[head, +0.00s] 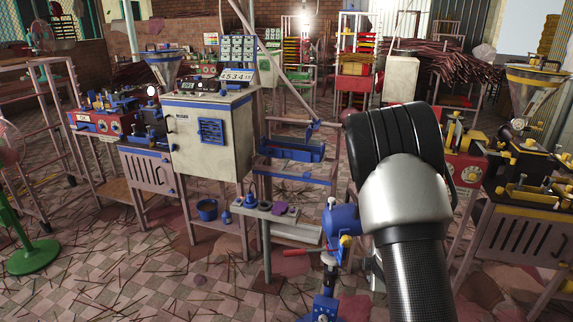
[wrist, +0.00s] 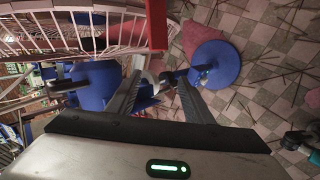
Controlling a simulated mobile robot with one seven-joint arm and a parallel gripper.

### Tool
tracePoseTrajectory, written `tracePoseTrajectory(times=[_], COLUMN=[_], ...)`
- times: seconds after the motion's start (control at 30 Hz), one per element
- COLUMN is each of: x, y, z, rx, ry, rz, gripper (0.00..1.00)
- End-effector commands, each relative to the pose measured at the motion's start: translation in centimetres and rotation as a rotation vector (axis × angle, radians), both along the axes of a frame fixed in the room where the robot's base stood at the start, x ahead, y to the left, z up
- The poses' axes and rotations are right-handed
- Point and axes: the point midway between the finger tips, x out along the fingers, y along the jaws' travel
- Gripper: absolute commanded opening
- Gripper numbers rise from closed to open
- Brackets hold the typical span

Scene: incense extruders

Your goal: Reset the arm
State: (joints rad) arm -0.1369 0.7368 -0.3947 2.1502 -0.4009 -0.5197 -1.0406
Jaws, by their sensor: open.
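My gripper (wrist: 161,78) shows in the wrist view with its two dark fingers spread apart. Nothing is held between them. Blue machine parts and the floor show beyond the fingertips. In the head view my arm rises from the bottom right, and its black and silver link covers part of the scene. The gripper itself is mostly hidden behind the arm there.
A blue machine part (head: 343,218) stands just left of my arm. A pale cabinet (head: 212,135) and a work stand (head: 520,230) flank the arm. The tiled floor (head: 130,270) at left is littered with sticks.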

Motion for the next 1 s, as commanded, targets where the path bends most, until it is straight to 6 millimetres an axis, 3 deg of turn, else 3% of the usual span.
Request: tracePoseTrajectory(times=[0.03,0.27,0.5,0.7,1.0], x=[-0.1,-4.7,-13.7,-21.1,-29.0], y=[0.2,2.0,5.4,7.9,10.4], z=[3.4,14.4,23.4,27.1,29.0], rx=[0.062,0.352,0.635,0.786,0.903], ry=[-0.017,-0.008,0.033,0.08,0.125], rz=[-0.086,-0.447,-0.753,-0.931,-1.095], gripper=[0.47,0.47,0.47,0.47,0.47])
